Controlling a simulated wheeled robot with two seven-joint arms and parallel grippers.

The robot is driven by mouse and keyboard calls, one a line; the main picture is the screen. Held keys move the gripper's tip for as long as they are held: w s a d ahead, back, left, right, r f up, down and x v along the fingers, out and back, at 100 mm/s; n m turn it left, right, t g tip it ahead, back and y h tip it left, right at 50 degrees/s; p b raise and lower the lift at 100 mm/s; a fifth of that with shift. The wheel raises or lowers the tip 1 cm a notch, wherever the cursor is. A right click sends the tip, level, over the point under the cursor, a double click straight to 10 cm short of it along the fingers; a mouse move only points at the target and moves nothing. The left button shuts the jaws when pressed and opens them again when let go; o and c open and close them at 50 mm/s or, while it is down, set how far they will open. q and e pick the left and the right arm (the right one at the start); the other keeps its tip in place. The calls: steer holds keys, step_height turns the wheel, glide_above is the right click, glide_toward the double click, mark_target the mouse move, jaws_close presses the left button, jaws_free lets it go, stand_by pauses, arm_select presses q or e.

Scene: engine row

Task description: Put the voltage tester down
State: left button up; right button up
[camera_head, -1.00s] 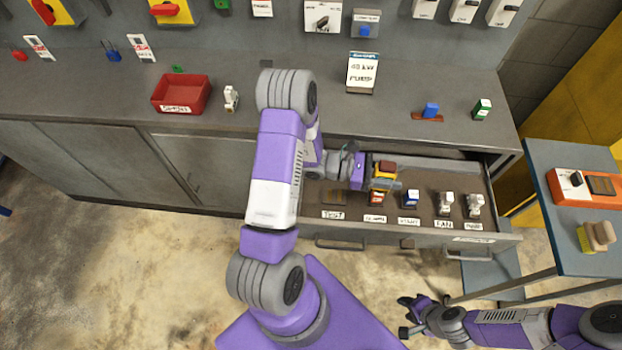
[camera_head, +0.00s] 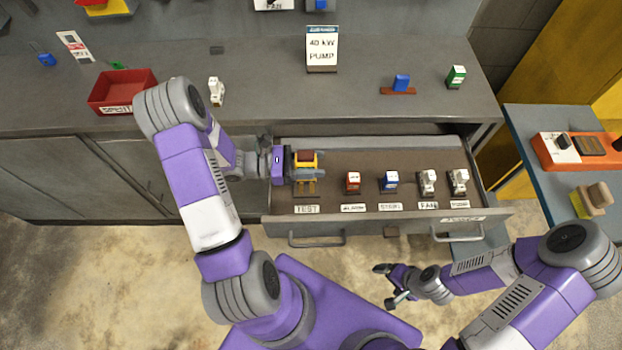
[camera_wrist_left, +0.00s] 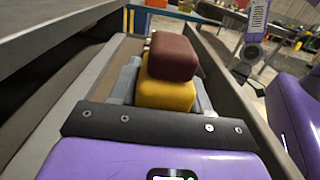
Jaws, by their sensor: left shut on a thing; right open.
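The voltage tester (camera_head: 305,158), yellow with a dark red-brown top, is held in my left gripper (camera_head: 302,170) over the left end of the open drawer (camera_head: 340,205). It sits above the slot labelled TEST (camera_head: 306,209). In the left wrist view the tester (camera_wrist_left: 168,92) stands upright between the grey fingers. Whether its underside touches the drawer floor is hidden. My right gripper (camera_head: 387,284) is open and empty, low in front of the drawer.
The drawer also holds a red block (camera_head: 353,182), a blue block (camera_head: 389,181) and two white ones (camera_head: 427,181). A red bin (camera_head: 122,92) and a pump sign (camera_head: 322,48) stand on the counter. A blue side table (camera_head: 540,185) is at right.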

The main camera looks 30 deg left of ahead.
arm_select(q)
steer(key=shift+f+b, duration=0.75)
steer(key=shift+f, duration=1.85)
steer(key=shift+f, duration=0.2)
steer(key=o, duration=1.2)
steer(key=shift+r, duration=0.15)
steer(key=shift+s+a+r, duration=0.1)
steer(key=shift+a, duration=0.1)
steer(key=p+v, duration=0.1)
steer(key=v, duration=1)
steer(key=shift+s+a, duration=0.25)
